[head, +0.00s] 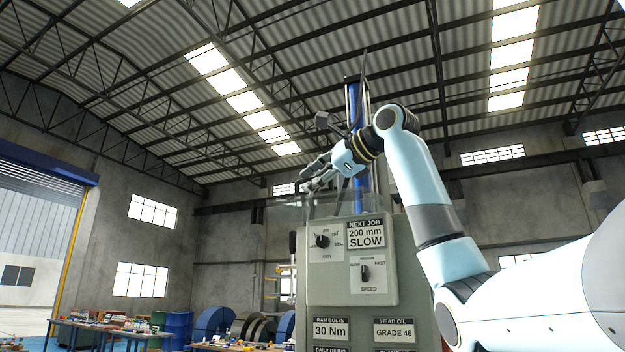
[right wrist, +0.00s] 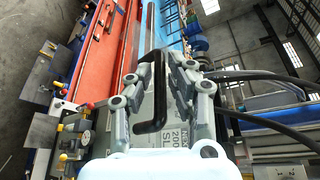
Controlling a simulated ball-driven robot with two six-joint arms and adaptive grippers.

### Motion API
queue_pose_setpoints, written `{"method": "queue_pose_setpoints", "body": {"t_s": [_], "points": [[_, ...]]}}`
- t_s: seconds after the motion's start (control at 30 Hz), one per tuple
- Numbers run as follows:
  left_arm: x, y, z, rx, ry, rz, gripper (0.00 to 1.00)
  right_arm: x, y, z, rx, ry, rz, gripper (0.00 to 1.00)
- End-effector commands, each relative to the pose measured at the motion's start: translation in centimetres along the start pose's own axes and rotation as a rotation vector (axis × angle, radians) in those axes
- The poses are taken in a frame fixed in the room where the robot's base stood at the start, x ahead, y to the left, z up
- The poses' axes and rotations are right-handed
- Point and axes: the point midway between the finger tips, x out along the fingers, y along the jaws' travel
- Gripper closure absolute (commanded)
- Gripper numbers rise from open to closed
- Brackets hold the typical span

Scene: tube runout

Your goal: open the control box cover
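The grey-green control box (head: 325,280) stands at the centre of the head view, with a light panel of two dials and a "200 mm SLOW" label. A clear cover (head: 290,212) shows faintly at its top, sticking out to the left; its exact angle is hard to tell. My right gripper (head: 312,178) is above the box top, beside the cover, its fingers apart. In the right wrist view a black bracket-shaped handle (right wrist: 160,95) lies between the parted fingers of this gripper (right wrist: 158,75); contact is unclear. My left gripper is out of view.
A blue upright column (head: 356,115) rises behind the box. In the right wrist view, dark cables (right wrist: 265,78) run right of the gripper and a red-orange surface (right wrist: 95,60) lies left.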

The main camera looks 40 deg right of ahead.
Motion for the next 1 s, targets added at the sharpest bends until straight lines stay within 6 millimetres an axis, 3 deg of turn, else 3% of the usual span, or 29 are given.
{"method": "queue_pose_setpoints", "body": {"t_s": [0.37,0.8,1.0], "points": [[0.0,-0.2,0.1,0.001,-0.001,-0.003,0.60,-0.9,-0.1,-0.1,-0.001,0.001,-0.002,0.79],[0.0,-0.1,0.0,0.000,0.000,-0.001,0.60,-9.8,-0.1,-0.2,-0.002,0.005,-0.003,0.79],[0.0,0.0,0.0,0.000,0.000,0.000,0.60,-11.7,0.0,-0.2,0.000,0.002,0.000,0.79]]}}
